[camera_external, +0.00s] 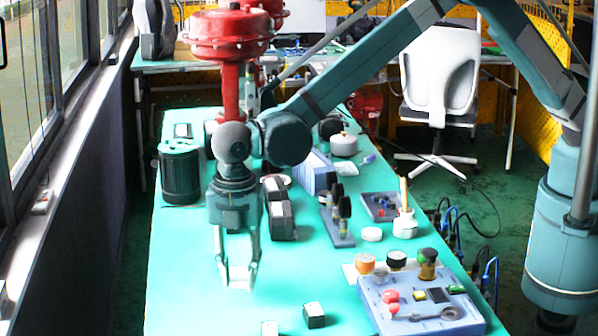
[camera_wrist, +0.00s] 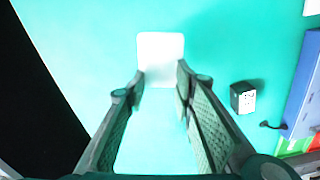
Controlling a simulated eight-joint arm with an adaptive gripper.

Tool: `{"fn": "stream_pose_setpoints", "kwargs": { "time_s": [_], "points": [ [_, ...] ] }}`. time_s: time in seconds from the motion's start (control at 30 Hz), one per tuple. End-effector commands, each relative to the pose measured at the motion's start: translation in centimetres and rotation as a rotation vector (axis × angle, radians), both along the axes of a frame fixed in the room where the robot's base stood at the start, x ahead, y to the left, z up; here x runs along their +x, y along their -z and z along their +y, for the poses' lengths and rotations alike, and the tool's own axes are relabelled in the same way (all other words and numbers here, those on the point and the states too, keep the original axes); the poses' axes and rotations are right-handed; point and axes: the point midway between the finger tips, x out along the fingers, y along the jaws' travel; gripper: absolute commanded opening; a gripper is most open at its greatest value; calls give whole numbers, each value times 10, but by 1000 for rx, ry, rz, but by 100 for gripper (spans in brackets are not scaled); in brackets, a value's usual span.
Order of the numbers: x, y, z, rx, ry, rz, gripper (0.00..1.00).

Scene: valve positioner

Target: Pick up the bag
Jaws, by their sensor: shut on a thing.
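A small white rectangular piece (camera_wrist: 160,55), possibly the bag, is between the fingertips of my gripper (camera_wrist: 161,88) in the wrist view. In the external view, my gripper (camera_external: 238,280) points down at the near left part of the green table, with a pale piece between its fingers. The fingers are shut on this white piece. I cannot tell whether it is lifted clear of the table. A dark backpack-like bag (camera_external: 157,30) stands on the far table at the upper left, well away from my gripper.
The green table (camera_external: 185,270) is clear around my gripper. A small black box with a white top (camera_external: 315,316) lies to the right. Black blocks (camera_external: 280,215), a dark cylinder (camera_external: 180,172) and a red valve actuator (camera_external: 230,35) stand behind.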

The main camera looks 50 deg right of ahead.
Motion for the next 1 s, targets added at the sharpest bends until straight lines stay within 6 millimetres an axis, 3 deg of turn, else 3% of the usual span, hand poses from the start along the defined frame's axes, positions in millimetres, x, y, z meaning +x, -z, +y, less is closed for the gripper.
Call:
{"fn": "stream_pose_setpoints", "kwargs": {
  "time_s": [0.2,0.4,1.0],
  "points": [
    [0,-33,0,0,0,0,14],
    [0,-50,0,0,0,0,14],
    [0,-53,0,0,0,0,14]
  ]
}}
